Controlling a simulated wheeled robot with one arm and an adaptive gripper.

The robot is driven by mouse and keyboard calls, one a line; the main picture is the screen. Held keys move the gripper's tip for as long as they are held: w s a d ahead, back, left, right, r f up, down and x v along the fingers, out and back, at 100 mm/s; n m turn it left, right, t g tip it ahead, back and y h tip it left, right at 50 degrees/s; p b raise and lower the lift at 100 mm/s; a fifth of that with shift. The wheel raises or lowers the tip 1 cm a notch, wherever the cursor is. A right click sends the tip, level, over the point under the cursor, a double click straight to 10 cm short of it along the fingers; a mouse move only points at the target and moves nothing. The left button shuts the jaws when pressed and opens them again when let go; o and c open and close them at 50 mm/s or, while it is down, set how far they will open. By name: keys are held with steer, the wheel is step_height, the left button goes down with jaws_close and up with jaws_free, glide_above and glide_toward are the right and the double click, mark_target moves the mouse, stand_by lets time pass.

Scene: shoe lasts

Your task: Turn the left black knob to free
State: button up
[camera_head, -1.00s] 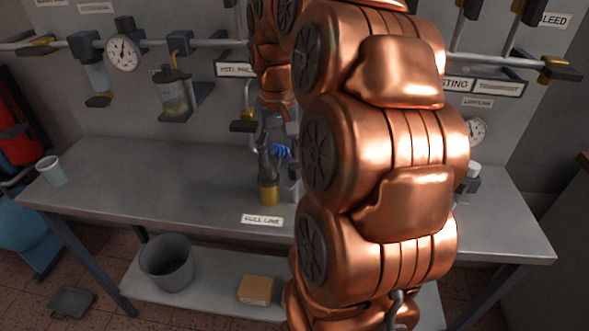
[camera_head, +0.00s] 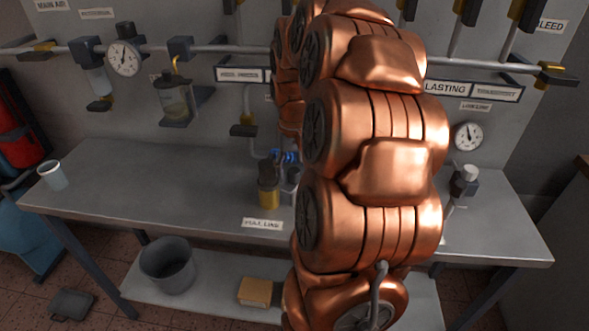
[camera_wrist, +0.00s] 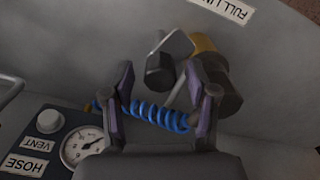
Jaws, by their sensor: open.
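In the wrist view my gripper (camera_wrist: 160,78) is open, its two purple-lined fingers spread apart. A black knob-like cylinder (camera_wrist: 160,71) on a grey bracket shows between and beyond the fingertips. A second dark cylinder (camera_wrist: 223,90) with a yellow part (camera_wrist: 202,44) is beside and partly behind the right finger. I cannot tell which one is the left black knob, or whether a finger touches either. In the head view a dark-topped yellow cylinder (camera_head: 268,190) stands on the bench. My arm hides much of the area to its right, and the gripper is not clear there.
A blue coiled hose (camera_wrist: 155,116) runs behind the fingers. A gauge panel (camera_wrist: 82,146) is at lower left. In the head view the bench (camera_head: 150,185) holds a cup (camera_head: 53,175) at far left. Pipes and a gauge (camera_head: 123,58) line the wall. The bench's left middle is clear.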

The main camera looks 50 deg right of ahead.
steer(key=shift+f, duration=0.3)
jaws_close()
steer(key=shift+w+f+n+b, duration=0.1)
steer(key=shift+f+n+b, duration=0.15)
steer(key=shift+n+b, duration=0.85)
steer(key=shift+r+n+b, duration=0.25)
steer(key=shift+n+b, duration=0.3)
steer(key=shift+n, duration=0.85)
jaws_free()
steer(key=shift+r, duration=0.1)
